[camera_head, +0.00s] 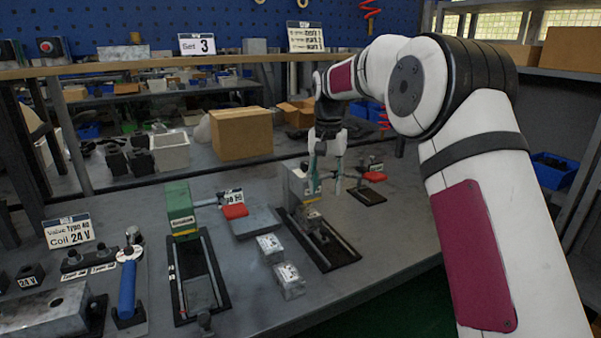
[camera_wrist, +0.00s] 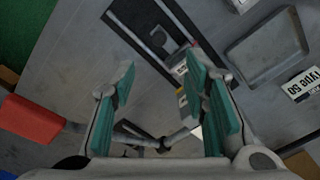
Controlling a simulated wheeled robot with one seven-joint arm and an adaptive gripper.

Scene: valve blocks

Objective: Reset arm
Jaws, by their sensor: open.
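My gripper (camera_head: 327,152) is at the far end of my arm, above the back part of the workbench, behind the grey valve block (camera_head: 301,183) on its black base plate. In the wrist view, the two teal-padded fingers of my gripper (camera_wrist: 165,95) stand wide apart with nothing between them. Below them lie the bench top and part of a black base plate (camera_wrist: 150,35). A red-handled piece (camera_wrist: 32,118) lies to the left in the wrist view. The lower part of my gripper overlaps the items behind the block in the head view.
A green block (camera_head: 180,207) stands on a black rail plate at left centre. Two small grey blocks (camera_head: 290,280) sit in the middle. A blue-handled tool (camera_head: 127,288) stands at front left. A cardboard box (camera_head: 241,133) is at the back. The bench's front right is clear.

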